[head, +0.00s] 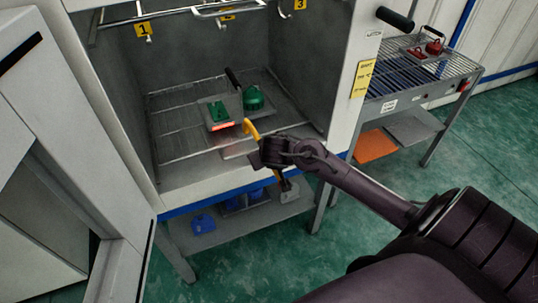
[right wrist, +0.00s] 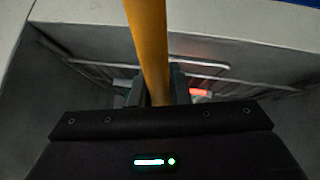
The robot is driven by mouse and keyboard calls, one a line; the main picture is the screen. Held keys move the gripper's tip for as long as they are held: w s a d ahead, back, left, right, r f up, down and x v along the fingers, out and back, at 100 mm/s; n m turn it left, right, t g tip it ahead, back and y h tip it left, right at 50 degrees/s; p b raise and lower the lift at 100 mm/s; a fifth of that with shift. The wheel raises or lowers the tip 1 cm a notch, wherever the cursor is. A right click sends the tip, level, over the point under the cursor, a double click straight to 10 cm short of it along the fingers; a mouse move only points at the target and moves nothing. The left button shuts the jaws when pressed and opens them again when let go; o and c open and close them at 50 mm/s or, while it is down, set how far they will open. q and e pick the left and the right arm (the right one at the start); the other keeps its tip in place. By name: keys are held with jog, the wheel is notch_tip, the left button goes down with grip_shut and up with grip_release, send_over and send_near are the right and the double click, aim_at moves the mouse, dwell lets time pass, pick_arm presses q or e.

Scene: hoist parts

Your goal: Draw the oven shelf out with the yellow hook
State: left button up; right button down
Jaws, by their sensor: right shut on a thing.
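The oven shelf (head: 175,155) is a wire rack inside the open oven, carrying a small tray with green pieces (head: 253,98). The tray's front edge glows red. My right gripper (head: 268,155) is at the oven mouth, shut on the yellow hook (head: 252,130). The hook's bent end is near the shelf's front part; I cannot tell whether it touches a bar. In the right wrist view the hook's yellow shaft (right wrist: 148,45) stands between the fingers, with shelf bars (right wrist: 200,64) beyond it. My left gripper is not in view.
The oven door (head: 85,130) stands open at the left. Rods with numbered yellow tags (head: 142,29) cross the oven's top. A lower shelf (head: 235,222) holds blue pieces. A slatted table (head: 415,75) with red pieces stands at the right.

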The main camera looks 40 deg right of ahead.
notch_tip(320, 180, down, 8)
jog(key=b, duration=0.5)
jog(key=shift+r, duration=0.2)
jog(key=shift+s+a, duration=0.1)
jog(key=shift+s, duration=0.3)
dwell(0.4)
jog(key=shift+s+a+f, duration=0.1)
jog(key=shift+s+f, duration=0.05)
jog(key=shift+s, duration=0.3)
jog(key=shift+s, duration=0.25)
jog(key=s+a+b, duration=0.2)
jog(key=s+a, duration=0.1)
jog(key=s, duration=0.8)
jog(key=shift+s, duration=0.3)
dwell(0.4)
